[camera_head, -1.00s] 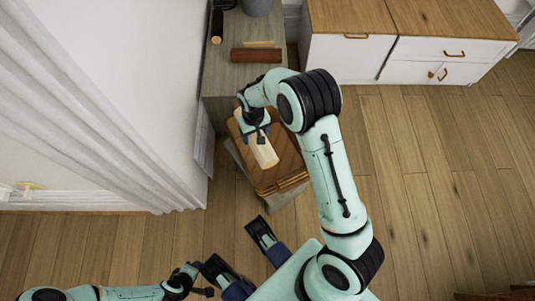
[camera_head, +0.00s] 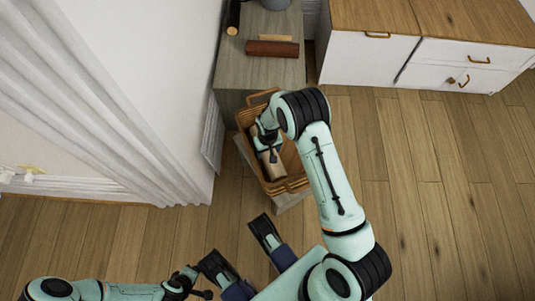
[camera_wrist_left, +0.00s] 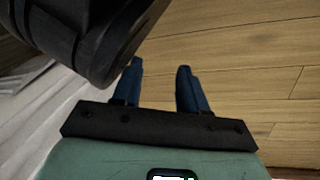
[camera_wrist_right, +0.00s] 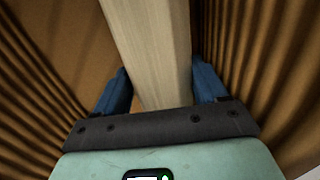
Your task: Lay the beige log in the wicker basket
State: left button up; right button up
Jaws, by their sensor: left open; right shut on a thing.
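The wicker basket (camera_head: 287,186) stands below the grey cabinet in the head view. My right gripper (camera_head: 268,150) is down inside its opening, shut on the beige log (camera_head: 272,170). In the right wrist view the log (camera_wrist_right: 155,50) lies between the fingers (camera_wrist_right: 160,92), with ribbed basket walls (camera_wrist_right: 270,60) on both sides. I cannot tell whether the log touches the basket floor. My left gripper (camera_head: 203,280) is open and empty at the lower left; its fingers (camera_wrist_left: 160,85) show apart in the left wrist view.
A grey wooden cabinet (camera_head: 232,75) behind the basket bears a reddish-brown block (camera_head: 272,48), a dark cylinder (camera_head: 233,17) and a grey pot (camera_head: 275,3). White drawers (camera_head: 425,65) stand at the upper right. A curtain (camera_head: 110,90) hangs on the left. Floor on the right is clear.

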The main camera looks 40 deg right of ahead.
aim_at(268, 154)
pick_arm(q)
jog(key=shift+s+a+f+g+b, duration=0.15)
jog(key=shift+s+f+g+b, duration=0.25)
jog(key=shift+s+f, duration=0.5)
pick_arm(e)
jog(key=shift+f, duration=1.65)
pick_arm(q)
jog(key=shift+s, duration=0.15)
pick_arm(e)
jog(key=shift+f, duration=0.1)
jog(key=o, duration=1.3)
pick_arm(q)
jog(key=shift+s, duration=0.1)
pick_arm(e)
notch_tip(268, 154, up, 11)
jog(key=p, duration=0.3)
jog(key=shift+r, duration=0.6)
pick_arm(q)
jog(key=w+d+r+t, duration=0.1)
jog(key=w+r+t, duration=0.1)
jog(key=w+r, duration=0.4)
